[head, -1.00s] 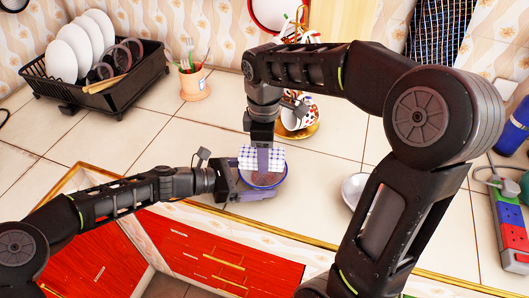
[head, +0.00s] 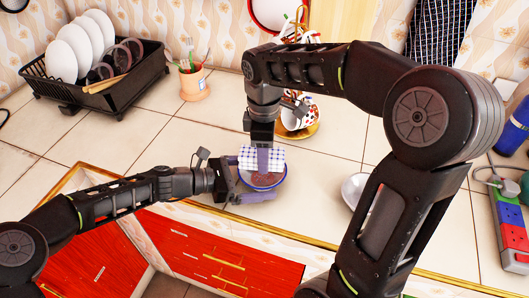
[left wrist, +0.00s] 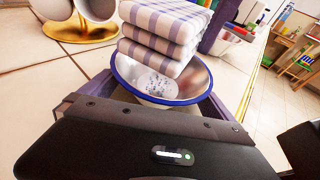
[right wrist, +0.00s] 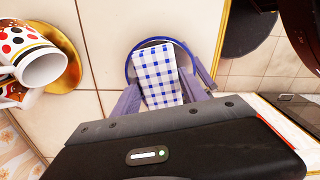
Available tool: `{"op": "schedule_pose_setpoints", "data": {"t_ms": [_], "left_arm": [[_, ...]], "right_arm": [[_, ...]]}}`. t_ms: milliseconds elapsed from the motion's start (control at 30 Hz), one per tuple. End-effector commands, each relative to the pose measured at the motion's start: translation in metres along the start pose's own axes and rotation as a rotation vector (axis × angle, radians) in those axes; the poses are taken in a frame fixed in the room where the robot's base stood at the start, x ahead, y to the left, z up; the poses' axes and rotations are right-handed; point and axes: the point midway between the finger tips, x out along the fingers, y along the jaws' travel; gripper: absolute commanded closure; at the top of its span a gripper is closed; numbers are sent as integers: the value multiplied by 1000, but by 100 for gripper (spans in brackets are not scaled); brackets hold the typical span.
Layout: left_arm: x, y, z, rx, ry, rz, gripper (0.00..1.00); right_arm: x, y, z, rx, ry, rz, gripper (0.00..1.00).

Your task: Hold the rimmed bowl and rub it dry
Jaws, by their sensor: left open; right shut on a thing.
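The rimmed bowl (head: 264,181), with a blue rim and grey inside, stands on the tiled counter near its front edge. It also shows in the left wrist view (left wrist: 190,85). My left gripper (head: 262,184) is open, with its purple fingers on either side of the bowl; whether they touch it I cannot tell. My right gripper (right wrist: 160,98) points down over the bowl, shut on a folded blue-and-white checked cloth (right wrist: 157,68). The cloth (left wrist: 165,35) is at the bowl's opening and covers part of its inside. Contact between cloth and bowl is unclear.
Behind stand cups on a gold stand (head: 303,130) and a utensil pot (head: 193,82). A black dish rack (head: 110,85) with plates is at the back left. A white dish (head: 353,188) lies to the right, partly hidden by my right arm. A power strip (head: 511,232) lies far right.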

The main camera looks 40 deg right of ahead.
Motion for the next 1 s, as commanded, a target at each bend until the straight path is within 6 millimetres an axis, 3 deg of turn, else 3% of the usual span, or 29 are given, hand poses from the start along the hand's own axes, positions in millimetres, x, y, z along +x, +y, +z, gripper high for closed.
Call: {"op": "schedule_pose_setpoints", "data": {"t_ms": [167,633,800,1000], "left_arm": [[-17,2,0,1,1,4,0],[-105,1,0,0,1,3,0],[-118,0,0,1,0,1,0],[-119,0,0,0,0,0,0]], "right_arm": [[0,0,0,0,0,0,82],[0,0,0,0,0,0,82],[0,0,0,0,0,0,82],[0,0,0,0,0,0,82]]}}
